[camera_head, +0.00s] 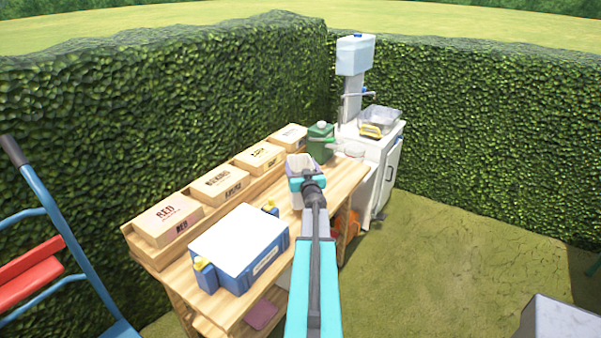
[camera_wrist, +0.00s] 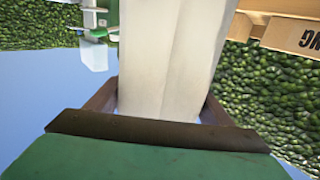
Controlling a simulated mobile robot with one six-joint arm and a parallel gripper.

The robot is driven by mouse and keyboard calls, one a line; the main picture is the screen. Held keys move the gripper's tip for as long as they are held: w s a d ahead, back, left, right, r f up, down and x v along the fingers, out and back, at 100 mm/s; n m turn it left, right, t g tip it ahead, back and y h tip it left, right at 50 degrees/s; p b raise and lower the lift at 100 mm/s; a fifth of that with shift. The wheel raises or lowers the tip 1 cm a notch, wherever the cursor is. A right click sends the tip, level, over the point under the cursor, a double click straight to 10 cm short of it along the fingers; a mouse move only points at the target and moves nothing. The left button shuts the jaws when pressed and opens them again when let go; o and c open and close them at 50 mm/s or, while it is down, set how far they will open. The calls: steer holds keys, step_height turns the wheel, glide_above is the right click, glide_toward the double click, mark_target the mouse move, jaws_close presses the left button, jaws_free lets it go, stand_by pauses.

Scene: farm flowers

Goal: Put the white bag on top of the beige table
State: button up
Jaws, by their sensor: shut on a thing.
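The white bag (camera_head: 299,161) is at the far end of my arm, over the beige wooden table (camera_head: 343,182) in the head view. My gripper (camera_head: 305,182) is shut on it. In the wrist view the white bag (camera_wrist: 165,55) shows as a pale, tall shape between the two brown fingers of my gripper (camera_wrist: 160,105). My arm hides part of the table below. I cannot tell whether the bag touches the tabletop.
A blue box with a white lid (camera_head: 240,240) stands on the near part of the table. Several labelled wooden boxes (camera_head: 222,184) line its back edge. A green can (camera_head: 320,142) stands at the far end, by a white cabinet (camera_head: 380,157). Hedges enclose the place.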

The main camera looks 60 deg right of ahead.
mark_target(298, 164)
steer(key=shift+w+d, duration=0.3)
steer(key=shift+d, duration=0.1)
steer(key=shift+f+p, duration=0.3)
steer(key=shift+f, duration=1.55)
steer(key=o, duration=1.9)
steer(key=shift+s, duration=0.1)
steer(key=shift+b+v, duration=1.3)
steer(key=shift+v, duration=4.75)
